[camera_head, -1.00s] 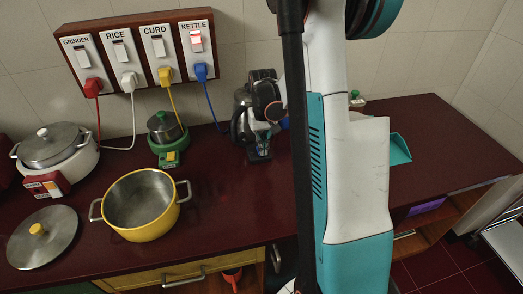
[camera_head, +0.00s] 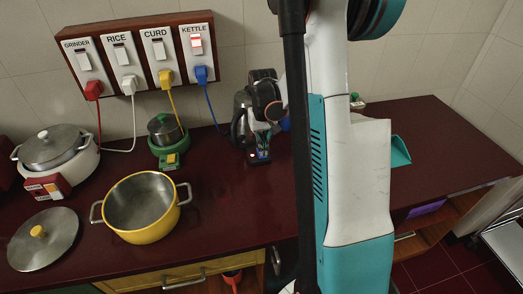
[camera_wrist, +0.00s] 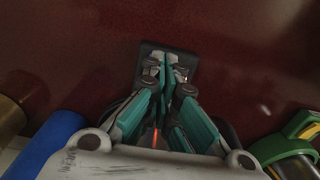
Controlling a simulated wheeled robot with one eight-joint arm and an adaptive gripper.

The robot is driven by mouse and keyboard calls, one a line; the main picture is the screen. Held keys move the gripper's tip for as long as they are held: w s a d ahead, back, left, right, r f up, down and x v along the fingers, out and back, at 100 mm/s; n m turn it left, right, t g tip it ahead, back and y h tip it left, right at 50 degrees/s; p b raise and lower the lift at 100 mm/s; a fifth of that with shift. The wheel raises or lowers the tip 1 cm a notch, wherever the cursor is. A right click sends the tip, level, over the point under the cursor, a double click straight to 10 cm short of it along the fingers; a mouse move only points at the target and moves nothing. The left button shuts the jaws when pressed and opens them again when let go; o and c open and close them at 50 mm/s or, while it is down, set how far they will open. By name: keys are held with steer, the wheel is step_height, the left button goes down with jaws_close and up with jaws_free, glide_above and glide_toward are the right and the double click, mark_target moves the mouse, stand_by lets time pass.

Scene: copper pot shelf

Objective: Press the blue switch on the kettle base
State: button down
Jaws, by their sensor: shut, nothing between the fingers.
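The dark kettle (camera_head: 239,122) stands at the back of the counter, partly hidden by my wrist. The front of its dark base (camera_head: 253,161) juts out below my gripper (camera_head: 263,148), with a small bright light on it. In the wrist view my gripper (camera_wrist: 165,62) is shut and empty. Its fingertips are over the dark square front of the base (camera_wrist: 188,59), seemingly touching or very close to it. The blue switch is hidden under the fingers. An orange-red glow shows between the finger links.
A green-based cooker (camera_head: 167,150), a yellow pot (camera_head: 142,208), a steel lid (camera_head: 42,238) and a white cooker (camera_head: 55,155) stand left. The kettle's wall switch (camera_head: 196,42) glows, with a blue plug (camera_head: 201,74) below. A blue cylinder (camera_wrist: 45,150) is near my wrist.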

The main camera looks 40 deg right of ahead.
steer(key=shift+r+p, duration=1.55)
steer(key=shift+r, duration=1.1)
